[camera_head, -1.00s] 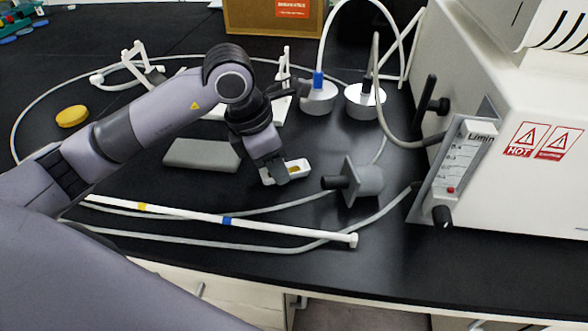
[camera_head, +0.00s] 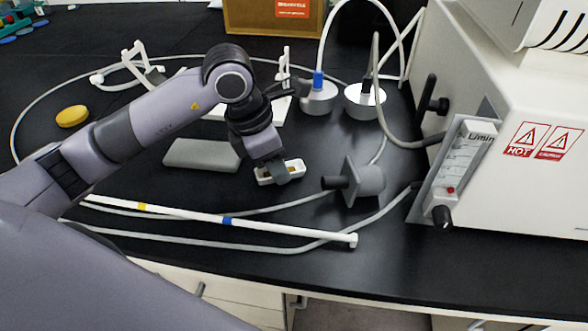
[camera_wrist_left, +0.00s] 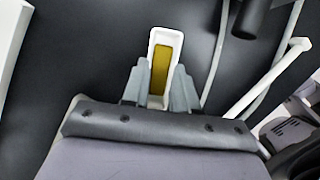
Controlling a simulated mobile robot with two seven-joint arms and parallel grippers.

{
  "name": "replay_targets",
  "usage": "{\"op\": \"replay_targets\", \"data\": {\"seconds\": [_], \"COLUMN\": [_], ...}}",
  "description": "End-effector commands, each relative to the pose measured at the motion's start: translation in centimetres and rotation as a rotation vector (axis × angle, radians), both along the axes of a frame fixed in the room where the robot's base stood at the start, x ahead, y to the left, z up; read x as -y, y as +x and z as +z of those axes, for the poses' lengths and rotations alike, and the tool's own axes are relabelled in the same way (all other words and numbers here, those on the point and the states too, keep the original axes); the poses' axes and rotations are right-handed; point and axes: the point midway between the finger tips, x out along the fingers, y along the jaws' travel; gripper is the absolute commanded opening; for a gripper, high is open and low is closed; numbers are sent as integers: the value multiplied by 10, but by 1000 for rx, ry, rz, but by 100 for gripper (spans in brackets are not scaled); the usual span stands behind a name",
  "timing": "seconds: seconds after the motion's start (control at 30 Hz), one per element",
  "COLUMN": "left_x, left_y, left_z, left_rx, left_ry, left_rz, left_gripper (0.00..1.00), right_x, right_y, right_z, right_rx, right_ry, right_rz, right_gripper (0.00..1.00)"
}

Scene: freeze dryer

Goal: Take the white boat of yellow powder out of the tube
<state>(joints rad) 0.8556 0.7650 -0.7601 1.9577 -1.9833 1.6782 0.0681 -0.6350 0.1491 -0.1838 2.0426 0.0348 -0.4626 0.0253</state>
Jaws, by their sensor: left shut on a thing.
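The white boat (camera_head: 298,165) with yellow powder is over the black bench, left of the flanged grey fitting. My left gripper (camera_head: 285,173) reaches down and is shut across the boat's sides. In the left wrist view the boat (camera_wrist_left: 165,34) sits between the two grey fingers of the left gripper (camera_wrist_left: 161,92), with yellow powder (camera_wrist_left: 162,68) along its inside. I cannot tell whether the boat touches the bench. No tube around the boat shows. My right gripper is not in view.
A flanged grey fitting (camera_head: 368,180) stands close right of the boat. A white rod (camera_head: 185,213) with yellow and blue bands lies in front, near grey hoses. A grey block (camera_head: 200,154) lies to the left. A white machine (camera_head: 520,190) with a flow meter fills the right.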

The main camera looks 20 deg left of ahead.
Motion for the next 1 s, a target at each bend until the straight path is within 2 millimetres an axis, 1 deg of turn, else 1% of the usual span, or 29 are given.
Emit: {"op": "replay_targets", "data": {"seconds": [0.17, 0.2, 0.23, 0.27, 0.33, 1.0], "left_x": [0, 0, 0, 0, -3, -48], "left_y": [0, 0, 0, 0, -1, -12], "left_z": [2, 4, 4, 4, 3, 3], "left_rx": [1, 2, 1, 1, -1, 0], "left_ry": [0, 1, 0, 1, 1, 0], "left_rz": [0, 1, 0, 0, 1, 1], "left_gripper": [8, 5, 5, 1, 0, 0], "right_x": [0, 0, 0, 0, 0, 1], "right_y": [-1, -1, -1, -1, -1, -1], "right_z": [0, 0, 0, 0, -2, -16], "right_rx": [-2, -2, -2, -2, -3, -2], "right_ry": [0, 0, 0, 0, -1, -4], "right_rz": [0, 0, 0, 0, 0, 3], "right_gripper": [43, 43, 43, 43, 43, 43]}}
